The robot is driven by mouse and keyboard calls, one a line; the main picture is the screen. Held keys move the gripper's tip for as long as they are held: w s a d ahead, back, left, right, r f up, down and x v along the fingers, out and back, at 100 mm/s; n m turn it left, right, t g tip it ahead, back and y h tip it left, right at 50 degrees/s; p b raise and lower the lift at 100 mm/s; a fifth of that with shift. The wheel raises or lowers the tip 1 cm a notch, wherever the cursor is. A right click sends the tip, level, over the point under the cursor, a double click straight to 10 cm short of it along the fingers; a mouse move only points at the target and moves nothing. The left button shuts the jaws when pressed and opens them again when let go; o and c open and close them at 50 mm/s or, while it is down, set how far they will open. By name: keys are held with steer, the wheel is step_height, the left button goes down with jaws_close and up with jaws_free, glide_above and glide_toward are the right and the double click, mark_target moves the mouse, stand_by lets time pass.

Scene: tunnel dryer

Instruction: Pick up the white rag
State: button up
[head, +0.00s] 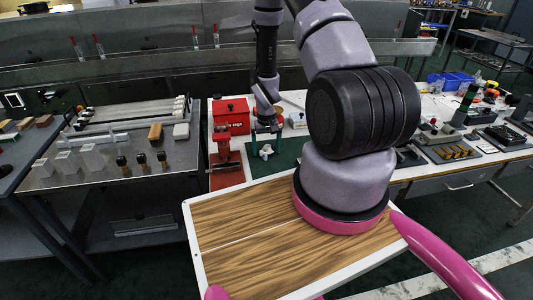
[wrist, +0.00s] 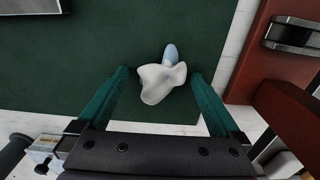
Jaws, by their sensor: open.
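The white rag (wrist: 158,85) is a small crumpled cloth on a dark green mat (wrist: 95,50). A pale blue rounded piece (wrist: 171,52) sticks out at its upper end; I cannot tell if it is part of the rag. In the head view the rag (head: 266,153) shows as a small white shape on the mat (head: 288,154). My gripper (wrist: 158,75) is open, with its two green fingers on either side of the rag in the wrist view. No finger visibly touches it. In the head view my gripper (head: 266,143) points down over the mat.
A red box (head: 231,115) and a red vise-like device (head: 226,160) stand left of the mat. A small white box (head: 298,120) is behind it. A metal table (head: 100,185) with blocks and stamps stands left. Tools and a blue bin (head: 452,82) lie right.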

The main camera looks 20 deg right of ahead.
mark_target(267, 149)
steer(key=c, duration=1.5)
steer(key=shift+o, duration=0.2)
step_height(267, 149, up, 10)
